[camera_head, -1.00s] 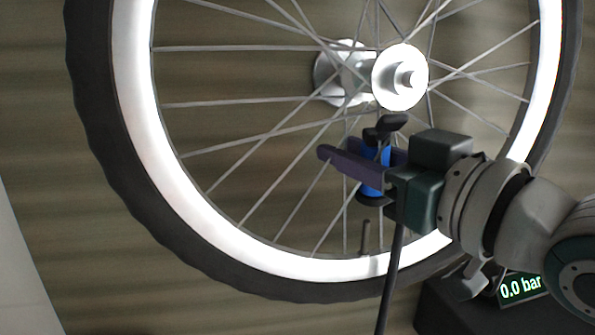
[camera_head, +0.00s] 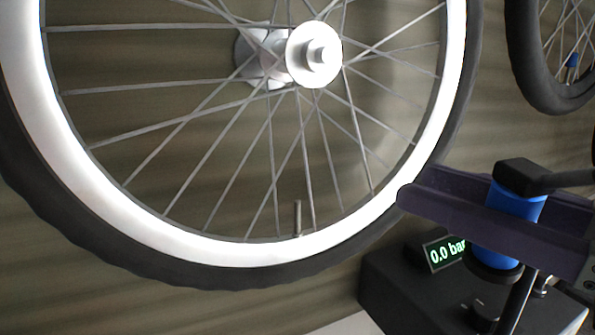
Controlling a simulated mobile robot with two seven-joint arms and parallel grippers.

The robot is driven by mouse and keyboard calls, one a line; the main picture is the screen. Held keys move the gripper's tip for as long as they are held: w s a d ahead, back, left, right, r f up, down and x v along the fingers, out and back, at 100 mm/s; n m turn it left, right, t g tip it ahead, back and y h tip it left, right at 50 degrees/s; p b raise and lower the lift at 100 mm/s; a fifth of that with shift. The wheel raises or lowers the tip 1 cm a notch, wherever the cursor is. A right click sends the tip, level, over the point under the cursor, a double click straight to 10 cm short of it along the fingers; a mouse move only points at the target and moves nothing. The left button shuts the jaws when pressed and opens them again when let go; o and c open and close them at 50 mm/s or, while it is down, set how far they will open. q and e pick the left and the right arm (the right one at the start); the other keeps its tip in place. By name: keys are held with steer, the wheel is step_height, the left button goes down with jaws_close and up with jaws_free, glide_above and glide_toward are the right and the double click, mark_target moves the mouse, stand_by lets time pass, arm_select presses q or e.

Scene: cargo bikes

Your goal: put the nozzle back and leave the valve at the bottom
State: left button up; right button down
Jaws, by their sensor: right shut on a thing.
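My right gripper (camera_head: 455,212) comes in from the right edge, its dark purple fingers shut on the blue nozzle (camera_head: 515,217). The nozzle has a black lever on top and a black ring below, and a dark hose (camera_head: 515,303) runs down from it. The nozzle is clear of the wheel, in front of and above the black pump box (camera_head: 385,285). The valve (camera_head: 297,218) is a thin stem pointing up from the rim at the bottom of the wheel (camera_head: 265,250). Nothing is on it. My left gripper is not in view.
The pump box carries a green display (camera_head: 443,253) reading 0.0 bar, partly hidden by the nozzle. Another wheel (camera_head: 525,60) hangs at the top right, with a small blue thing (camera_head: 572,61) near its rim. The wheel hub (camera_head: 314,55) sticks out towards me.

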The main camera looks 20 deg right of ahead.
steer(key=p+v, duration=0.1)
steer(key=v, duration=0.3)
steer(key=shift+r, duration=0.1)
steer(key=p+v, duration=0.7)
steer(key=p, duration=0.2)
steer(key=shift+s, duration=0.3)
steer(key=shift+d, duration=0.1)
